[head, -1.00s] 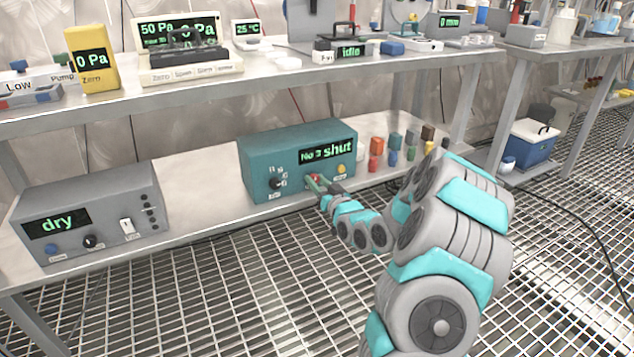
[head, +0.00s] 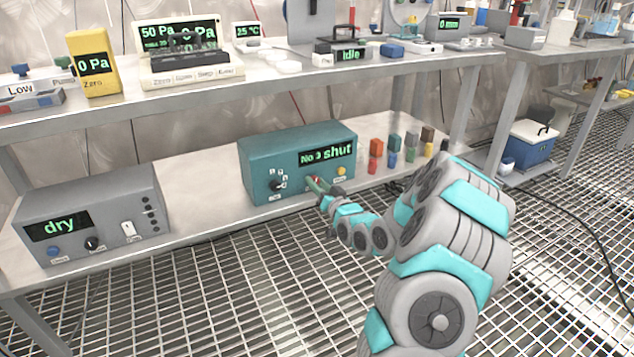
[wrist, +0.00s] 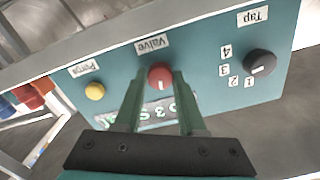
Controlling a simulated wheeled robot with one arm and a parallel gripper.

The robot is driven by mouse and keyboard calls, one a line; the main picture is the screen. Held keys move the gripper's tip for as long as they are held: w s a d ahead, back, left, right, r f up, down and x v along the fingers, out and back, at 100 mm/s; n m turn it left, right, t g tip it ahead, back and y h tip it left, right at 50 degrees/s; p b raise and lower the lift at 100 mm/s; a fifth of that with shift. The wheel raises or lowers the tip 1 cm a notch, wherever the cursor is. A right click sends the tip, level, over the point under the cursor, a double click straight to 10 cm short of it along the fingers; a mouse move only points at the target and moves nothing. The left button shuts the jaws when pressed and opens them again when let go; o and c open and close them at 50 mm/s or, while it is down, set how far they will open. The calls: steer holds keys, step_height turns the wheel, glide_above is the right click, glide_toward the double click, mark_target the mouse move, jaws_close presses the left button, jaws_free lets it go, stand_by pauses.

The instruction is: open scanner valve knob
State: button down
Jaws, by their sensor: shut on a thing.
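The teal scanner box (head: 262,155) stands on the lower shelf, its display (head: 325,154) reading "No 3 shut". In the wrist view, upside down, the red valve knob (wrist: 160,74) sits under the "Valve" label (wrist: 152,43), with a pale mark on its face. My gripper (wrist: 160,84) is shut on this knob, one green finger on each side. In the head view my gripper (head: 317,186) reaches the box's front and mostly hides the knob. The black tap knob (wrist: 260,63), beside numbers 1 to 4, and the yellow button (wrist: 95,91) are to either side.
A grey box (head: 90,210) showing "dry" stands left on the same shelf. Several coloured blocks (head: 394,150) stand right of the scanner. The upper shelf (head: 300,78) with instruments overhangs behind. The grated floor in front is open.

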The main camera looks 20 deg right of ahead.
steer(key=m+p, duration=0.1)
steer(key=m, duration=0.3)
steer(key=shift+d+m, duration=0.1)
steer(key=shift+m, duration=0.2)
steer(key=m, duration=0.3)
steer(key=shift+f+m, duration=0.1)
steer(key=shift+m, duration=0.3)
steer(key=m, duration=0.3)
steer(key=shift+b, duration=0.35)
steer(key=shift+m+b, duration=0.7)
steer(key=shift+m, duration=1.4)
steer(key=c, duration=0.5)
jaws_free()
steer(key=shift+s, duration=0.1)
steer(key=s, duration=0.7)
steer(key=shift+s+d, duration=0.15)
steer(key=shift+s, duration=0.15)
